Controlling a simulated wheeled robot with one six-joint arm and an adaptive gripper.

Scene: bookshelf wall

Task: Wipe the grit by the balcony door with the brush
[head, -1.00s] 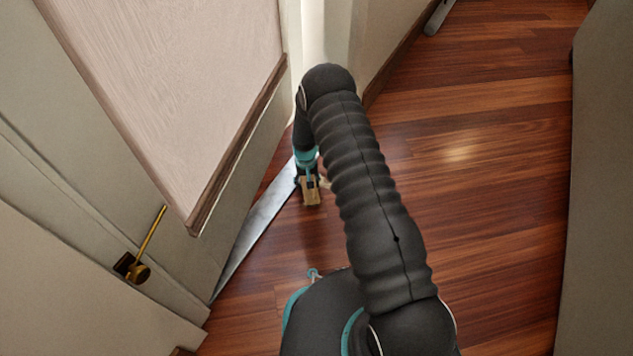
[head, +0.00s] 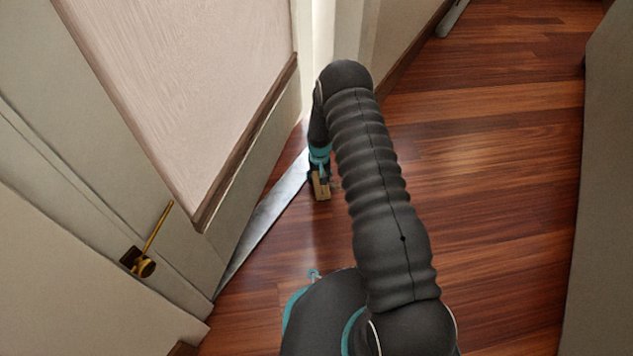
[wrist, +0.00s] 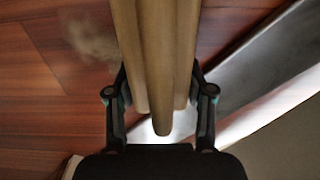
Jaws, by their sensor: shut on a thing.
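The brush (wrist: 158,60) is a long tan wooden piece that runs up the middle of the wrist view. My gripper (wrist: 160,95) is shut on it, with one finger on each side. In the head view the brush (head: 321,188) shows small below my gripper (head: 319,170), low over the floor beside the door threshold. Whether it touches the floor I cannot tell. The grit (wrist: 92,40) is a pale, blurred patch on the wood floor, left of the brush in the wrist view. The balcony door (head: 190,90) stands at the left of the head view.
A grey metal threshold strip (head: 262,222) runs along the door's foot; it also shows in the wrist view (wrist: 255,75). A brass door handle (head: 148,245) sticks out at the left. A grey panel (head: 605,200) bounds the right. The wood floor (head: 490,190) between is clear.

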